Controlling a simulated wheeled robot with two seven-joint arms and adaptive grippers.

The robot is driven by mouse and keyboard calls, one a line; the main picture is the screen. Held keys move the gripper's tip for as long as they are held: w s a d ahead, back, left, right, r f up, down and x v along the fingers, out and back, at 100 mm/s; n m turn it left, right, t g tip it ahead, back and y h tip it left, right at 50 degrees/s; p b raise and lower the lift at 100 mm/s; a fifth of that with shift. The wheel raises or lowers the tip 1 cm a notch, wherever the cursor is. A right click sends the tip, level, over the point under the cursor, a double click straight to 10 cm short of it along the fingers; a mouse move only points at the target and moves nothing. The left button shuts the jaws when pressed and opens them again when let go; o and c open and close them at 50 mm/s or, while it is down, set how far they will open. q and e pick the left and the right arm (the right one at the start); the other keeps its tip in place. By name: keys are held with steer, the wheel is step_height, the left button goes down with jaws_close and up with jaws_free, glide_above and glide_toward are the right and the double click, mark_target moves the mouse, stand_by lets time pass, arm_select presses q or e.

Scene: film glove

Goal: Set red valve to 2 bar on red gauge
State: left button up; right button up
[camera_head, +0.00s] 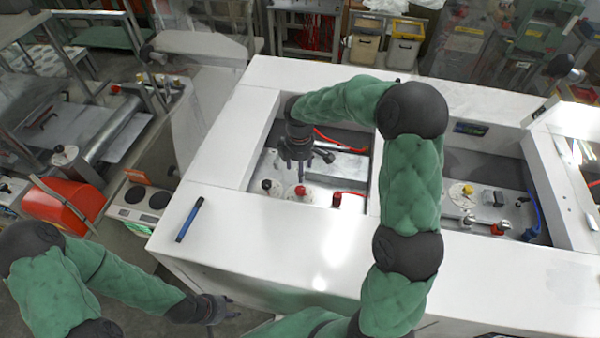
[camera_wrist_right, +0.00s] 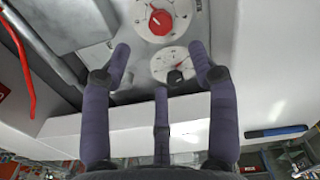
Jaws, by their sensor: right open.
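A red valve knob (camera_head: 300,190) sits on a white round dial in the left recess of the white bench. In the right wrist view the red knob (camera_wrist_right: 160,22) is at the top, on its marked white plate. My right gripper (camera_head: 300,160) hangs over this recess. Its three fingers (camera_wrist_right: 160,75) are spread, empty and apart from the knob. My left gripper (camera_head: 222,308) is low, off the bench's front left, with spread fingertips and empty.
The white bench top (camera_head: 270,235) has recess walls around the valves. A blue pen (camera_head: 189,220) lies on its front left. Another red knob (camera_head: 337,199) and red hoses are nearby. The right recess holds a yellow knob (camera_head: 468,189). A red machine (camera_head: 65,205) stands left.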

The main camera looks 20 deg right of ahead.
mark_target(300, 189)
step_height(300, 189, down, 11)
steer(key=shift+s+r+p, duration=0.1)
steer(key=shift+p, duration=0.55)
steer(key=shift+c, duration=0.3)
steer(key=c, duration=1.1)
